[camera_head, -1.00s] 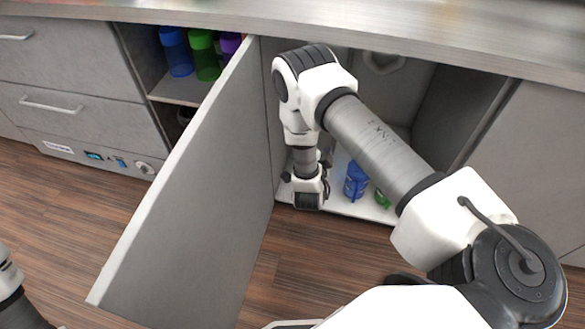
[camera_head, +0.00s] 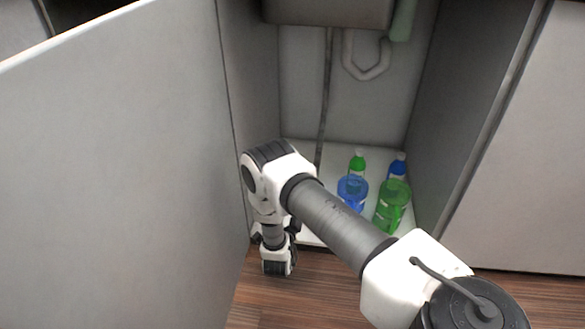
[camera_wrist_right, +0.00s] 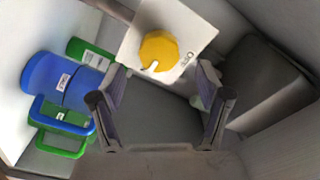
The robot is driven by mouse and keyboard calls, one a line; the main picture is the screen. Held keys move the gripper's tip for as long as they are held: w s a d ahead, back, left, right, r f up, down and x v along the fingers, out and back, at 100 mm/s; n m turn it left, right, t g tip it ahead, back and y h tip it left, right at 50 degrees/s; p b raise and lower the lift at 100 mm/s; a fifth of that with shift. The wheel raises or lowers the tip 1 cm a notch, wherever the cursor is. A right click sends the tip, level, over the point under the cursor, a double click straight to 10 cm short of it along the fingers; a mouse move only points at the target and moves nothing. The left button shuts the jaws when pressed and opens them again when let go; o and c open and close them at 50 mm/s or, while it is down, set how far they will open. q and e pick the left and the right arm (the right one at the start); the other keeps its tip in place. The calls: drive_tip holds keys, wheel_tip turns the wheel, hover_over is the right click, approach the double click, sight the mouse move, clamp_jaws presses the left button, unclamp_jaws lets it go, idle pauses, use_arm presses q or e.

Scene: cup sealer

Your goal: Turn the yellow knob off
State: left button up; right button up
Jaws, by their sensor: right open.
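The yellow knob (camera_wrist_right: 158,52) shows in the right wrist view, mounted on a white square plate (camera_wrist_right: 134,42) with small dark lettering beside the knob. My right gripper (camera_wrist_right: 162,72) is open and empty, its two fingers spread below the knob in that view, with a gap that looks roughly in line with it. I cannot tell how far the fingertips are from the knob. In the head view my right arm reaches down at the front left of the open cabinet, and its fingers are hard to make out. The knob is not visible in the head view. My left gripper is out of view.
An open cabinet door (camera_head: 110,170) stands to the left of my right arm. Blue (camera_head: 352,192) and green (camera_head: 391,208) bottles stand on the cabinet floor at the right. A white pipe (camera_head: 366,72) hangs at the back. Wood floor lies in front.

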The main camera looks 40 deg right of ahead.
drive_tip(key=b+x, duration=0.1)
drive_tip(key=x, duration=0.3)
drive_tip(key=shift+w+d, duration=0.2)
drive_tip(key=shift+d, duration=0.1)
drive_tip(key=c, duration=1.2)
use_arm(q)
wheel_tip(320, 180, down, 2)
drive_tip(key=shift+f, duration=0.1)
use_arm(e)
drive_tip(key=shift+o, duration=0.2)
